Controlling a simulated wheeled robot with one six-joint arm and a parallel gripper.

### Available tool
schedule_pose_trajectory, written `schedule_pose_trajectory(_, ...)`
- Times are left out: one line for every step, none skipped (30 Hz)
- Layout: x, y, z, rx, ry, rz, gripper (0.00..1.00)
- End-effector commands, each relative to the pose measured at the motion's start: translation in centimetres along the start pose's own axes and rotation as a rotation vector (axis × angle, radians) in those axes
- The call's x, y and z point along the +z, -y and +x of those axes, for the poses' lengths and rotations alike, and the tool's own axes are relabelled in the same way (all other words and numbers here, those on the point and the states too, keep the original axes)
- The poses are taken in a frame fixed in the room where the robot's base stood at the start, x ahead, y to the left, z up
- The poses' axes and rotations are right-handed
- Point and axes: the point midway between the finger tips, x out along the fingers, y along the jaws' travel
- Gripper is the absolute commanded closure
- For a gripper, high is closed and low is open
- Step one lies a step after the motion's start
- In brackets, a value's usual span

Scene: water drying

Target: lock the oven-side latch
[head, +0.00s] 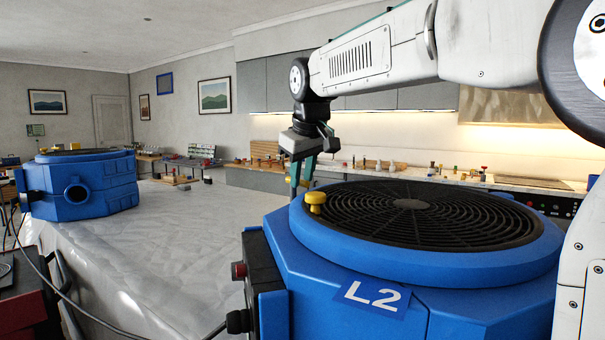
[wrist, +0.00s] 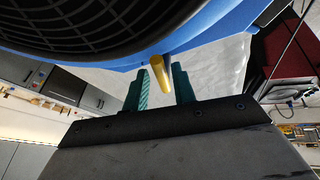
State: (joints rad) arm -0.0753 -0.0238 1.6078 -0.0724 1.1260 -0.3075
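A yellow latch knob (head: 315,200) stands on the left rim of the blue round-topped unit marked L2 (head: 275,226). My gripper (head: 301,172) hangs at that rim, pointing down, just behind the knob. In the wrist view my gripper (wrist: 161,84) has its two teal fingers apart, and the yellow latch (wrist: 158,68) shows between them in the picture. I see no clear contact, and I cannot tell how deep the knob sits between the fingers. Which latch counts as the oven-side one is not marked.
A second blue unit (head: 83,202) with a yellow piece on top (head: 75,147) stands at the left. A pale, wrinkled sheet (head: 180,215) covers the surface between the units. A kitchen counter with small items and an oven (head: 545,205) runs along the back right.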

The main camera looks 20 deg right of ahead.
Motion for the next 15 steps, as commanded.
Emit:
schedule_pose_trajectory(0.0, -0.01, -0.01, 0.0, 0.0, 0.0, 0.89)
schedule_pose_trajectory(0.0, -0.01, -0.01, 0.0, 0.0, 0.0, 0.97)
schedule_pose_trajectory(0.0, -0.01, -0.01, 0.0, 0.0, 0.0, 1.0)
schedule_pose_trajectory(0.0, 0.0, -0.02, 0.0, 0.0, 0.0, 1.0)
schedule_pose_trajectory(0.0, -0.01, -0.02, 0.0, 0.0, 0.0, 1.0)
schedule_pose_trajectory(0.01, -0.01, -0.02, 0.0, 0.0, 0.0, 1.0)
schedule_pose_trajectory(0.01, -0.02, -0.02, -0.001, 0.0, -0.002, 1.0)
schedule_pose_trajectory(0.02, -0.05, -0.02, -0.002, -0.001, -0.005, 1.0)
schedule_pose_trajectory(0.04, -0.12, 0.0, -0.006, -0.002, -0.015, 1.0)
schedule_pose_trajectory(0.06, -0.2, 0.01, -0.011, -0.004, -0.025, 1.0)
schedule_pose_trajectory(0.08, -0.28, 0.02, -0.018, -0.007, -0.04, 1.0)
schedule_pose_trajectory(0.11, -0.44, 0.04, -0.028, -0.012, -0.065, 1.0)
schedule_pose_trajectory(0.12, -0.53, 0.06, -0.038, -0.017, -0.087, 1.0)
schedule_pose_trajectory(0.13, -0.64, 0.08, -0.047, -0.022, -0.111, 1.0)
schedule_pose_trajectory(0.14, -0.79, 0.11, -0.062, -0.03, -0.144, 1.0)
